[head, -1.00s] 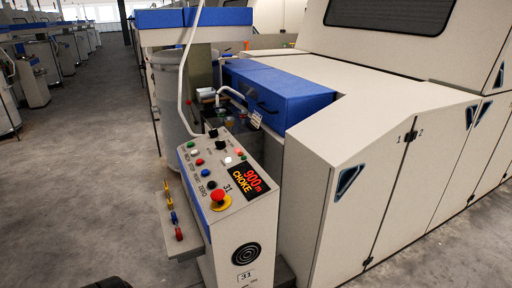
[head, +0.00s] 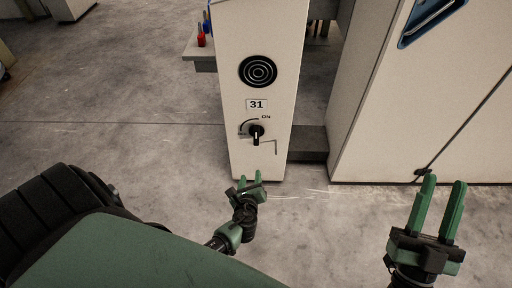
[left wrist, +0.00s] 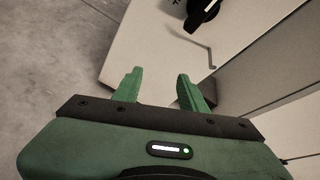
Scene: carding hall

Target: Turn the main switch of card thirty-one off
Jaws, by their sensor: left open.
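The main switch (head: 257,133) is a black rotary knob on the pale front panel (head: 258,85) of card 31, under the "31" plate (head: 257,104). Its handle stands roughly upright, and "ON" is printed above right of it. Lettering at its left is too small to read. In the left wrist view the switch (left wrist: 203,14) is at the top edge, partly cut off. My left gripper (head: 249,177) is open and empty, below the switch near the panel's foot and apart from the knob. My right gripper (head: 443,190) is open and empty at the right.
A thin bent bracket (head: 275,146) is on the panel just right of and below the switch. A round black grille (head: 258,71) is above. A small shelf (head: 203,49) with red and blue items juts out left. Machine doors (head: 385,100) stand right. Bare floor lies left.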

